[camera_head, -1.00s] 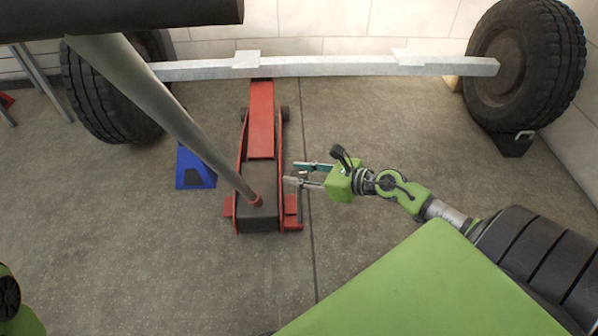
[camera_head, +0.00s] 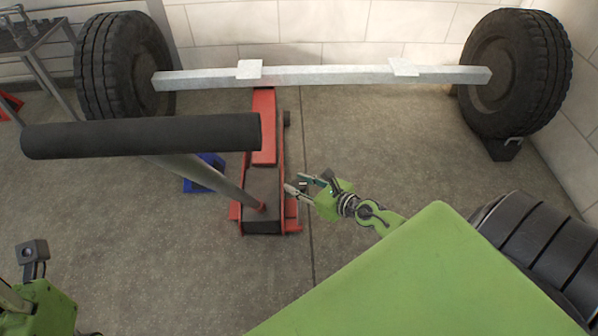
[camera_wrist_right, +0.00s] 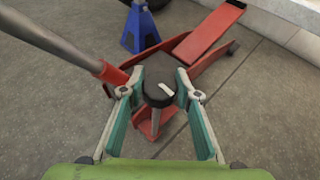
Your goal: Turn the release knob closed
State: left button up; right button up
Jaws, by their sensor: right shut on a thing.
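The release knob (camera_wrist_right: 158,85) is a dark round cap with a white mark on top, at the handle end of the red floor jack (camera_head: 263,130). My right gripper (camera_head: 294,186) is shut on it; in the right wrist view, the gripper's two teal-padded fingers (camera_wrist_right: 160,95) stand on either side of the knob. In the head view the knob is too small to make out. The jack's grey handle (camera_head: 200,178) slants up to a thick black grip (camera_head: 140,135). Part of my left gripper (camera_head: 40,305) shows at the lower left; its fingertips are not clear.
A pale axle beam (camera_head: 330,75) runs between the left tire (camera_head: 125,70) and the right tire (camera_head: 520,75). A blue stand (camera_wrist_right: 140,28) is beside the jack, partly behind the handle in the head view. Concrete floor is open to the right of the jack.

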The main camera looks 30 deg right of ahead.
jog(key=shift+d, duration=0.15)
jog(key=o, duration=1.1)
jog(key=shift+s+r, duration=0.1)
jog(key=shift+s, duration=0.4)
jog(key=v, duration=1.1)
